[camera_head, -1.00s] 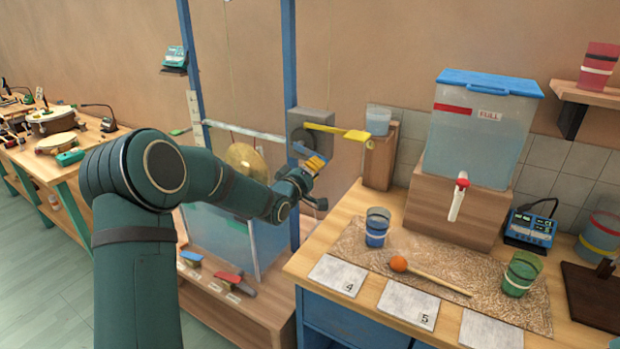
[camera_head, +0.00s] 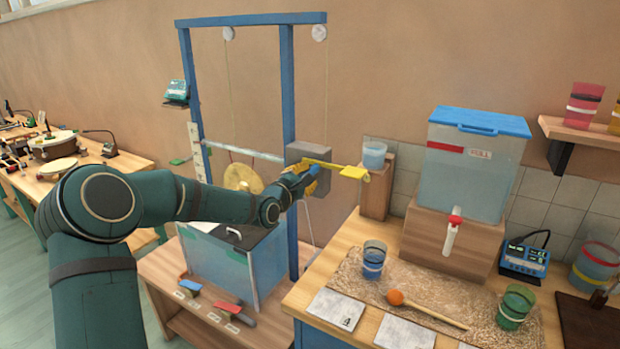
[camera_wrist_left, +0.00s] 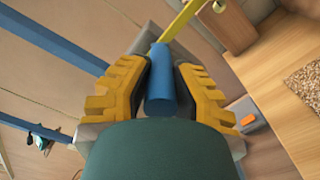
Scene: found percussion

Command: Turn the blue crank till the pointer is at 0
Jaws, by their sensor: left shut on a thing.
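My left gripper (camera_head: 309,180) is shut on the blue crank handle (camera_wrist_left: 161,82), which lies between its yellow finger pads in the left wrist view. The crank is at the grey box (camera_head: 318,157) on the blue frame's right post. My gripper hides much of the crank in the head view. A white scale strip (camera_head: 196,146) stands at the frame's left post, with a green piece (camera_head: 180,161) beside it. I cannot tell what number the pointer is at. My right gripper is not in view.
A yellow lever (camera_head: 352,171) sticks out rightwards just above the gripper. A gong (camera_head: 242,178) hangs from a pale bar behind my arm, above a clear bluish tank (camera_head: 222,262). A workbench (camera_head: 375,330) with cups and a mallet stands at right.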

